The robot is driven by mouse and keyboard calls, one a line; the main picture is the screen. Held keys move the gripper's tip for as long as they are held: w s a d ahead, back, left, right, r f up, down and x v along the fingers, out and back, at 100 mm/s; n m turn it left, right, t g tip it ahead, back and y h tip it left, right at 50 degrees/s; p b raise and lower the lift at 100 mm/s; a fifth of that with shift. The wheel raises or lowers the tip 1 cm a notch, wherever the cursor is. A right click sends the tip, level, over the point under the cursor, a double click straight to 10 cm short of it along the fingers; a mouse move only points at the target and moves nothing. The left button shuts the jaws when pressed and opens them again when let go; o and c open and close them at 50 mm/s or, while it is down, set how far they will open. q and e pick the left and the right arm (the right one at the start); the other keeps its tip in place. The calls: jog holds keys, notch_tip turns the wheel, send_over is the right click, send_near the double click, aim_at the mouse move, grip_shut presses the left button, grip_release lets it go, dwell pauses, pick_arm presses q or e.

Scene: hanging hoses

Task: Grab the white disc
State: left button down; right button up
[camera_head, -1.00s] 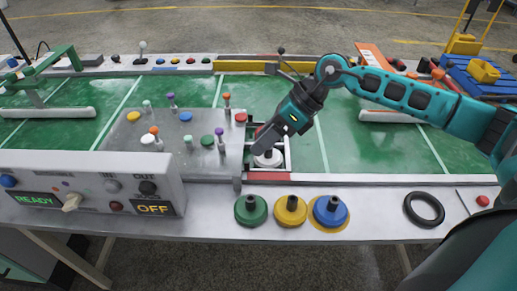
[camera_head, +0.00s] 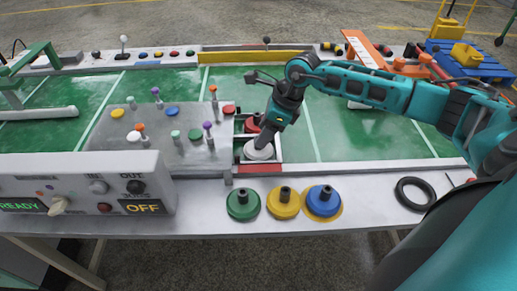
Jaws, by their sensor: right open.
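The white disc (camera_head: 258,152) sits in the near part of a small red-and-white framed slot, at the right end of the grey pegboard. My right gripper (camera_head: 262,139) points down over it from behind, open, with its fingertips around or just above the disc's hub. The fingers and wrist cover the top of the disc, so I cannot tell whether they touch it. A red disc (camera_head: 252,125) sits behind it in the same slot, partly hidden by my gripper. My left gripper is not in view.
Green (camera_head: 243,204), yellow (camera_head: 284,203) and blue (camera_head: 323,202) discs stand along the front ledge. A black ring (camera_head: 414,193) lies to their right. The control box (camera_head: 85,190) is at front left. The green surface right of the slot is mostly clear.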

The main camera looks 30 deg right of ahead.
jog(key=shift+x, duration=1.45)
jog(key=shift+c, duration=0.4)
jog(key=shift+w+r, duration=0.1)
grip_shut()
